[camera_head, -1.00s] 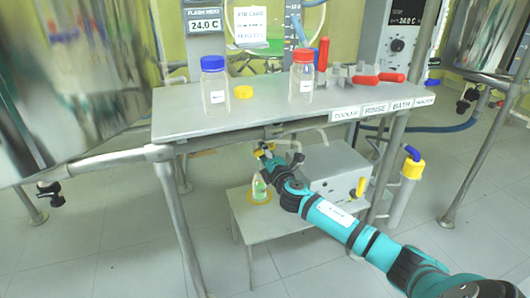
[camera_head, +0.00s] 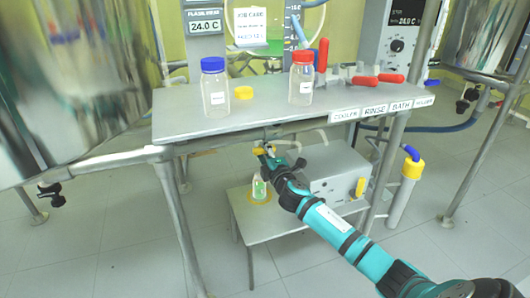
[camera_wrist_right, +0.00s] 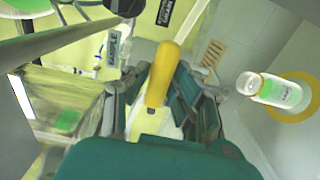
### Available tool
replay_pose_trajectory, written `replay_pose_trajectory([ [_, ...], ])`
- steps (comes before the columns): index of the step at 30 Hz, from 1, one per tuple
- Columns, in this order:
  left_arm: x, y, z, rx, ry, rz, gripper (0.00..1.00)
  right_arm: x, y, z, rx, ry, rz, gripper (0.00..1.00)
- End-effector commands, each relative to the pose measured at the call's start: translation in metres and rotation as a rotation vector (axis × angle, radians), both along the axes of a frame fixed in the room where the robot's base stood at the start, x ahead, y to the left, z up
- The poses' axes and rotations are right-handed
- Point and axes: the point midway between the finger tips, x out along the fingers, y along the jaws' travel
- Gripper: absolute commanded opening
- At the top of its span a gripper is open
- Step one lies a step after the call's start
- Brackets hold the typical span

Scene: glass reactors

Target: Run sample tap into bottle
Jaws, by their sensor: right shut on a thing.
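My right gripper (camera_head: 266,157) is under the steel bench, shut on the yellow tap handle (camera_wrist_right: 162,72). In the right wrist view the handle stands between the fingers. In the head view the gripper hides most of the tap. The small clear bottle (camera_head: 259,190) with a white label and some green in it stands upright on a yellow ring on the low table, just below and left of the gripper. The bottle also shows at the right of the right wrist view (camera_wrist_right: 284,94). I cannot make out a stream from the tap. My left gripper is not in view.
The bench (camera_head: 265,110) above carries a blue-capped bottle (camera_head: 215,88), a red-capped bottle (camera_head: 302,80), a yellow cap (camera_head: 243,92) and red-handled valves (camera_head: 365,80). A grey box (camera_head: 325,175) stands right of the gripper on the low table (camera_head: 262,228).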

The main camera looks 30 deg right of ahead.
Motion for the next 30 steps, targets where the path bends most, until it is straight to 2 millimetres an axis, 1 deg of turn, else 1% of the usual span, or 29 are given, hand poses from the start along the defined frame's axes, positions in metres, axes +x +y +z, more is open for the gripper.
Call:
replay_pose_trajectory([
  [2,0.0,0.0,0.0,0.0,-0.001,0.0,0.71,0.0,0.0,-0.002,0.002,0.004,0.0,0.0],
  [3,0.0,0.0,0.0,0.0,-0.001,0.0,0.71,0.0,0.0,-0.002,0.002,0.004,0.0,0.3],
  [6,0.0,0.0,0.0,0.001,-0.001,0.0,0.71,0.0,0.0,-0.002,0.001,0.003,0.0,0.43],
  [7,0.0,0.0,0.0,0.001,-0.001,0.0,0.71,0.0,0.0,-0.002,0.001,0.003,0.0,0.44],
  [14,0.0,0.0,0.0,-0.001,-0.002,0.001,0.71,0.0,0.0,-0.001,-0.001,0.001,0.0,0.44],
  [17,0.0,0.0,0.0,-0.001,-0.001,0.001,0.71,-0.005,0.001,-0.001,-0.001,0.002,0.0,0.44],
  [20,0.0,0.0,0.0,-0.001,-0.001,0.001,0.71,-0.018,0.005,-0.002,-0.001,0.003,0.002,0.44],
  [30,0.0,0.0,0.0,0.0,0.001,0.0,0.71,-0.087,0.021,-0.003,0.001,0.005,0.001,0.44],
])
